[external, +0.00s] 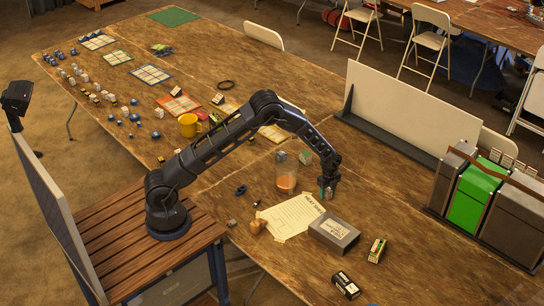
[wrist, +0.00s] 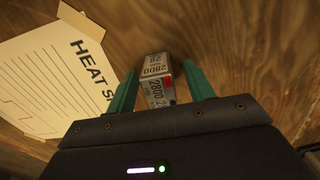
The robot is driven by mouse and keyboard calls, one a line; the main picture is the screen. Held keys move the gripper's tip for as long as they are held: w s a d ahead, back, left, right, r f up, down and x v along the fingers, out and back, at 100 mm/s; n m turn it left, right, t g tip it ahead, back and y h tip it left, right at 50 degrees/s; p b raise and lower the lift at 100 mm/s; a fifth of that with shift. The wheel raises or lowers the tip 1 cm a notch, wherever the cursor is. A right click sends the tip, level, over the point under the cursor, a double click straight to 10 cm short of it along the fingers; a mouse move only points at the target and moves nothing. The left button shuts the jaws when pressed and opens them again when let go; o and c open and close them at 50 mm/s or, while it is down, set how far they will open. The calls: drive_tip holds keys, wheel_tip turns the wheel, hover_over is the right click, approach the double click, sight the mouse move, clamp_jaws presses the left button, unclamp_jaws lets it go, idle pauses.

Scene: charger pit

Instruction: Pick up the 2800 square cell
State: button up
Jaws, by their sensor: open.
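The 2800 square cell (wrist: 156,82) is a small pale block with "2800" printed on two faces and a bit of red on one side. In the wrist view it sits between the two green fingers of my gripper (wrist: 160,72). The fingers are apart, one on each side of the cell; I cannot tell whether either touches it. In the external view my gripper (external: 327,192) points down at the table, right of a glass with orange contents (external: 286,180). The cell is mostly hidden by the fingers there.
A "HEAT" paper sheet (external: 290,216) lies left of my gripper, also in the wrist view (wrist: 50,75). A grey box (external: 334,233) stands just in front. A white panel (external: 400,110) stands behind.

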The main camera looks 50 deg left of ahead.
drive_tip(key=shift+f, duration=0.1)
drive_tip(key=c, duration=1.1)
drive_tip(key=shift+c, duration=0.2)
